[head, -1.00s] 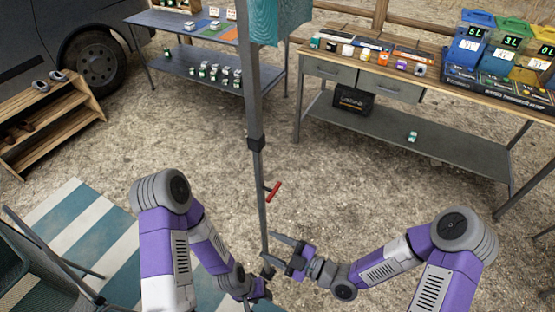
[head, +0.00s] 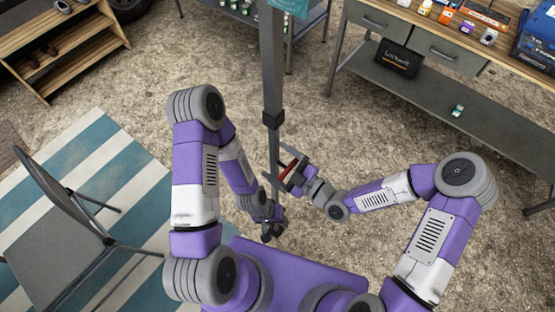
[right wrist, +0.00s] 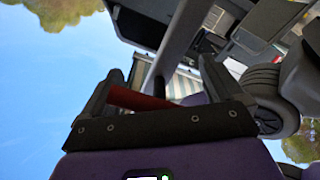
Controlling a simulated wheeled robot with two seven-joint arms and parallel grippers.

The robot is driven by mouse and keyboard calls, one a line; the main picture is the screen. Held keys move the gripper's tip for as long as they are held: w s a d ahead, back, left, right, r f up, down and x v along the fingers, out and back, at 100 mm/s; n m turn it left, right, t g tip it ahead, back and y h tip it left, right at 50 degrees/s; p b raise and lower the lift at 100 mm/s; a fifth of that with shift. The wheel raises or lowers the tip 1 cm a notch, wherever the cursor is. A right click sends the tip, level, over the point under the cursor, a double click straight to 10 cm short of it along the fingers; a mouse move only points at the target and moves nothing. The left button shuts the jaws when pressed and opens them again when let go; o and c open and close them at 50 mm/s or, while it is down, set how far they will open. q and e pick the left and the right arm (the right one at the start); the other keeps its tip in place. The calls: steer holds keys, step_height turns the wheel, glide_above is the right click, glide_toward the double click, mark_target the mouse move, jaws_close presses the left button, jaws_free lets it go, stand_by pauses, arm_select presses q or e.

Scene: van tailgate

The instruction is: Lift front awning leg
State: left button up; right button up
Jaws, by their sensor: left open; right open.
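The awning leg (head: 272,75) is a grey upright pole in the middle of the head view, with a dark collar (head: 272,119) and a thinner lower section. A red handle (head: 288,168) on the lower section sits at my right gripper (head: 284,164), which is open with its fingers about the handle. In the right wrist view the red handle (right wrist: 140,98) lies between the two open fingers, and the pole (right wrist: 182,35) rises beyond. Whether the fingers touch the handle I cannot tell. My left gripper (head: 270,232) is open, low near the pole's lower end; the foot is hidden.
A folding chair (head: 60,215) stands on a striped mat (head: 110,150) at left. A wooden shoe rack (head: 75,55) is at the upper left. A workbench with a lower shelf (head: 450,105) stands at upper right. Bare gravel lies between.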

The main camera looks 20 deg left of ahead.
steer(key=shift+a, duration=0.4)
steer(key=shift+w, duration=0.1)
